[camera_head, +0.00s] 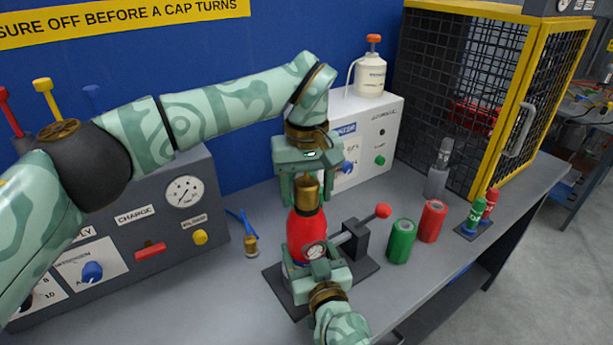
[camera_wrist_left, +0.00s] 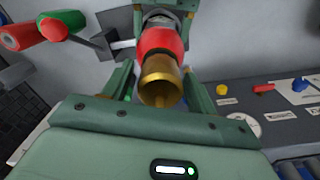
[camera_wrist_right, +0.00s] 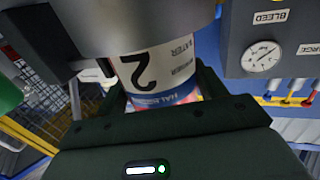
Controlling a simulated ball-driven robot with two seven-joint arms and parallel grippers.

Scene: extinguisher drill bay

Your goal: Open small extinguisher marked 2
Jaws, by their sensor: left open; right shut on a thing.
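The small extinguisher (camera_head: 305,224) is red with a brass cap (camera_head: 307,195) on top, and stands upright at a dark clamp base (camera_head: 283,290). Its white label with a 2 (camera_wrist_right: 150,70) shows in the right wrist view. My right gripper (camera_head: 318,270) is shut on its lower body from the front. My left gripper (camera_head: 308,196) points down from above, open, with one finger on each side of the brass cap. In the left wrist view the cap (camera_wrist_left: 160,80) lies between the spread fingers, with a gap visible on the left side.
A clamp lever with a red knob (camera_head: 383,211) sticks out right of the extinguisher. Green (camera_head: 401,243) and red (camera_head: 432,222) cylinders stand further right. A hose fitting (camera_head: 250,246) is left. Behind are a gauge panel (camera_head: 170,225), a white machine (camera_head: 385,120) and a cage (camera_head: 460,90).

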